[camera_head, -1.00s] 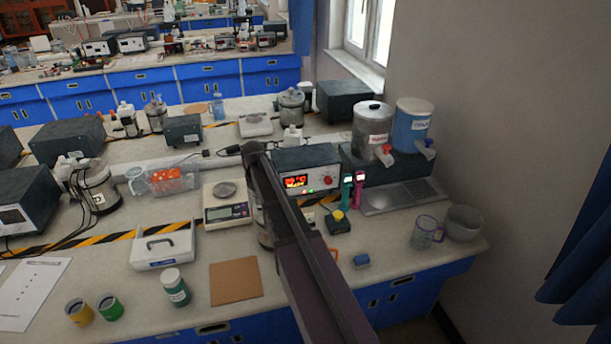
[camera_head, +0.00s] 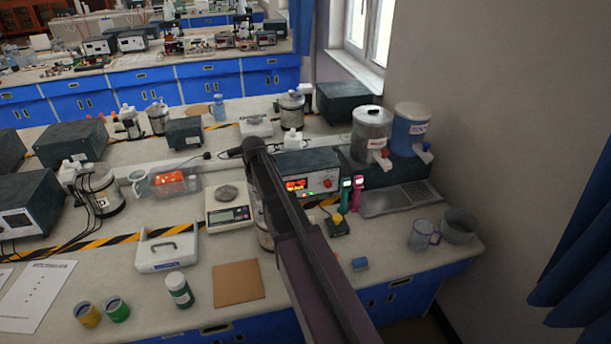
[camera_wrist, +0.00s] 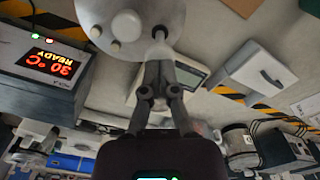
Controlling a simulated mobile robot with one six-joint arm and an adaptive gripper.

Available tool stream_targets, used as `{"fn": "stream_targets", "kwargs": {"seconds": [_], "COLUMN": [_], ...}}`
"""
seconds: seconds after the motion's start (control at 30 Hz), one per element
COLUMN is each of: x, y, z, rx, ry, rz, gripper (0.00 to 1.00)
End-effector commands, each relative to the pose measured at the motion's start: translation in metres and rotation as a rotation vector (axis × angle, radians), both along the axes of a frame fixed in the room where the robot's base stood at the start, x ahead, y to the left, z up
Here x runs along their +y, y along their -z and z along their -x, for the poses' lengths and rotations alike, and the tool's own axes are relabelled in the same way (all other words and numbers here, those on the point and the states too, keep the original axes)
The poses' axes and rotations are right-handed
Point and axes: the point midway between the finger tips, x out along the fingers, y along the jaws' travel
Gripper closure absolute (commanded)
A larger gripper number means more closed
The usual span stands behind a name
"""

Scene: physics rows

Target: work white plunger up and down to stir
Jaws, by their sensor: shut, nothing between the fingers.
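In the wrist view a round grey metal lid (camera_wrist: 148,8) of a vessel fills the top. A white round knob (camera_wrist: 126,25), which looks like the white plunger's top, stands on it with smaller fittings beside it. My gripper (camera_wrist: 159,42) is shut and empty, its tips over the lid's edge, just right of the white knob and apart from it in the picture. Whether the tips touch the lid I cannot tell. In the head view the metal vessel (camera_head: 265,238) is mostly hidden behind my arm, and the plunger and gripper are hidden there.
A heater box with a red display (camera_head: 318,182) stands close right of the vessel. A balance (camera_head: 230,216) stands to its left. A brown mat (camera_head: 237,283), a white carrier (camera_head: 167,250) and a capped jar (camera_head: 180,290) lie nearer the front. Two dispensers stand at the back right.

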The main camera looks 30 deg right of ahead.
Motion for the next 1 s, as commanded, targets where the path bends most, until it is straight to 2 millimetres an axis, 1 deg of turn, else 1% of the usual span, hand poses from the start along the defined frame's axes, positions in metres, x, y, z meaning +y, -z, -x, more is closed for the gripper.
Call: {"fn": "stream_targets", "kwargs": {"seconds": [0.3, 0.43, 1.0], "x": [0.0, 0.0, 0.0], "y": [0.001, -0.003, -0.048], "z": [0.0, 0.0, 0.0], "rx": [0.0, 0.0, 0.0], "ry": [0.0, 0.0, 0.0], "rz": [0.0, 0.0, 0.0], "gripper": [1.0, 1.0, 1.0]}}
